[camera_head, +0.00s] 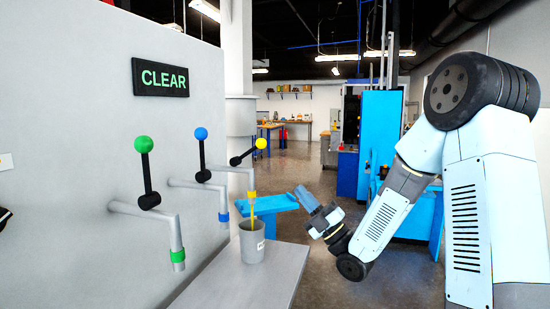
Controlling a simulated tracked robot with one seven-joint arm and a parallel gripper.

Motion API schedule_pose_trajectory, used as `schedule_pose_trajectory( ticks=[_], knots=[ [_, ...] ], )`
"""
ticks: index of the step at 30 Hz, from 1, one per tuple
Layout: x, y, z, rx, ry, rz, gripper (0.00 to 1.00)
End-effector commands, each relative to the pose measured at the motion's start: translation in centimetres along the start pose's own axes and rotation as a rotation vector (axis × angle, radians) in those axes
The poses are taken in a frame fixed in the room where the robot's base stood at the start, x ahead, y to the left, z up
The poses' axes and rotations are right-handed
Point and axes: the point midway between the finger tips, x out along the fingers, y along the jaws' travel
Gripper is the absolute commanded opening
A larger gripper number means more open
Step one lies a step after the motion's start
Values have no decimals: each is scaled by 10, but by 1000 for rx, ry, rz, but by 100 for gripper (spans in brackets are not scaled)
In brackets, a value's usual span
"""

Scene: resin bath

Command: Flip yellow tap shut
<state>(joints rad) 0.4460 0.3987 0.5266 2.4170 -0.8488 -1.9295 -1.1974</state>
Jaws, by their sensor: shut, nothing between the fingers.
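The yellow tap is the farthest of three on the grey wall panel. Its black lever with a yellow ball (261,143) leans far over to the right, while the other levers stand nearly upright. Its spout ends in a yellow band (252,194). A thin yellow stream runs from it into a grey cup (252,243) below. My gripper (304,194) is shut and empty, to the right of the cup and lower than the yellow ball, apart from the tap. Its fingertips are small in this view.
The green tap (144,145) and blue tap (201,134) stand nearer on the panel. A "CLEAR" sign (161,78) hangs above. The cup stands on a grey bench (240,285). A blue tray (270,203) lies behind the cup. Open floor shows beyond my gripper.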

Motion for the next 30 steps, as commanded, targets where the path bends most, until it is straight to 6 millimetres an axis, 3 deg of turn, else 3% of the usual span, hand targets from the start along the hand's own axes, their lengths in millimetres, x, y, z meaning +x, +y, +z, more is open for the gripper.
schedule_pose_trajectory(
  ticks=[8, 30],
  knots=[
    [11, 0, 0, -1, 0, -1, 0],
    [127, 0, 1, -1, -1, -1, 0]
  ],
)
